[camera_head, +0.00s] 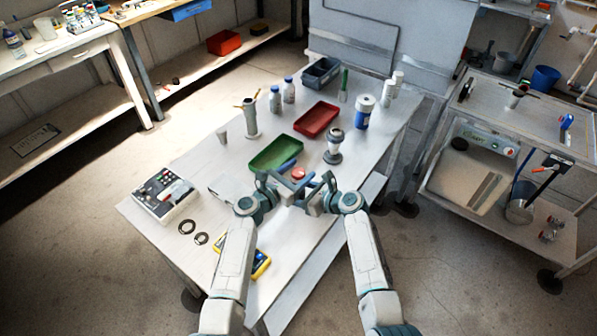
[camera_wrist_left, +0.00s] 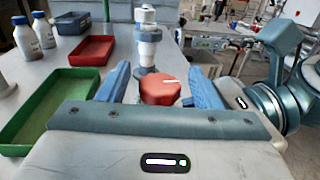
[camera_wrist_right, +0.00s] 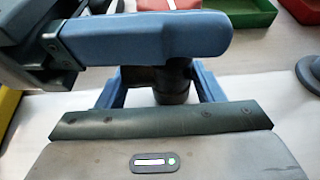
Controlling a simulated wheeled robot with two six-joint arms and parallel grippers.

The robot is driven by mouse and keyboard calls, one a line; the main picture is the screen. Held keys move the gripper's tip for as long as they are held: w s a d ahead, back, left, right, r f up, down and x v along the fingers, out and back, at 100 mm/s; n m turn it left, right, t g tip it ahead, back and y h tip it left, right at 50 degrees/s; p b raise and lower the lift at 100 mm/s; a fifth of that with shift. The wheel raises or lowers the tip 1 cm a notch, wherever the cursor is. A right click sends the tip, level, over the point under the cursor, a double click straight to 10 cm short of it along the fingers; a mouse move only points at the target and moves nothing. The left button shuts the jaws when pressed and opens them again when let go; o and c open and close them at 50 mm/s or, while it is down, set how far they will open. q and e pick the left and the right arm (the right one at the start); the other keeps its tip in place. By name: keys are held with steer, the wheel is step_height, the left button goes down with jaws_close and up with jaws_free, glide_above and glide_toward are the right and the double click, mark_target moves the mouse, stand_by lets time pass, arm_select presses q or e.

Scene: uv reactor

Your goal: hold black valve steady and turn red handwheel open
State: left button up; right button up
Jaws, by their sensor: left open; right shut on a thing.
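The red handwheel (camera_head: 298,174) is a small red knob near the front middle of the table. In the left wrist view the handwheel (camera_wrist_left: 160,90) shows whole, with a white mark on top. My left gripper (camera_head: 287,178) is open, its blue fingers on either side of the handwheel with gaps visible. The black valve (camera_wrist_right: 172,88) shows dark in the right wrist view, between the fingers of my right gripper (camera_head: 310,188), which is shut on it. A blue finger of my left gripper crosses that view and hides the valve's upper part.
A green tray (camera_head: 277,155) lies just behind the grippers, with a red tray (camera_head: 316,120) farther back. A white and dark device (camera_head: 333,148) stands behind the handwheel to the right. A grey box (camera_head: 165,195) and a yellow multimeter (camera_head: 258,265) lie to the left.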

arm_select(q)
steer(key=v, duration=1.2)
steer(key=w+a+m+g+h, duration=0.2)
steer(key=w+m+g+h, duration=0.2)
steer(key=g, duration=0.2)
steer(key=x, duration=1.1)
steer(key=shift+w+d+f, duration=0.2)
steer(key=shift+w+d, duration=0.05)
